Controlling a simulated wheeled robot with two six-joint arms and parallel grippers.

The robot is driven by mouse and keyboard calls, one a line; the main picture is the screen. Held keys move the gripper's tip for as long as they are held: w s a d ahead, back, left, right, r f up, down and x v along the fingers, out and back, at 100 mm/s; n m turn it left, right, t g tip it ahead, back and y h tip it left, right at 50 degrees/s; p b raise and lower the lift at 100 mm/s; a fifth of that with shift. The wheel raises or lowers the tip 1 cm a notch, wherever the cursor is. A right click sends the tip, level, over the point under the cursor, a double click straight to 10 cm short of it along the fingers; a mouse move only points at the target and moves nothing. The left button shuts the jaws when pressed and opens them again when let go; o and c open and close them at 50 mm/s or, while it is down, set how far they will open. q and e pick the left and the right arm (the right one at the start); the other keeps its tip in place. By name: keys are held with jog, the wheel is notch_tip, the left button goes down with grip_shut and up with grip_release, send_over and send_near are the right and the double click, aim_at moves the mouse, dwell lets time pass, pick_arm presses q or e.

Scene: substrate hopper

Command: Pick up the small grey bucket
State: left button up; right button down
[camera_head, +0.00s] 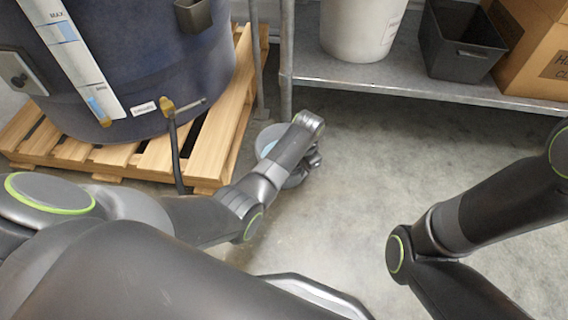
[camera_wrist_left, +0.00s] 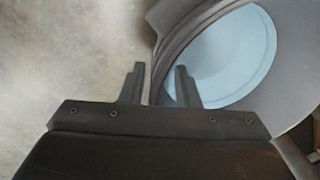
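The small grey bucket (camera_head: 268,140) stands on the floor beside the pallet, partly hidden behind my left arm. Its inside looks pale blue. In the left wrist view the bucket (camera_wrist_left: 295,105) fills the right side, with its round opening facing the camera. My left gripper (camera_head: 313,160) is at the bucket's right side in the head view. In the wrist view its two fingers (camera_wrist_left: 159,82) are apart, and the bucket's near edge shows between them. Contact cannot be told. My right gripper is out of view.
A large dark blue tank (camera_head: 150,60) stands on a wooden pallet (camera_head: 222,135) at the left. A metal shelf (camera_head: 420,88) at the back holds a white bucket (camera_head: 360,28), a black bin (camera_head: 455,45) and a cardboard box (camera_head: 540,50). The floor at centre right is clear.

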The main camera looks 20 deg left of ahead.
pick_arm(q)
jog(key=shift+f, duration=0.7)
grip_shut()
dwell(0.9)
jog(key=shift+w+r, duration=0.15)
jog(key=shift+r, duration=0.05)
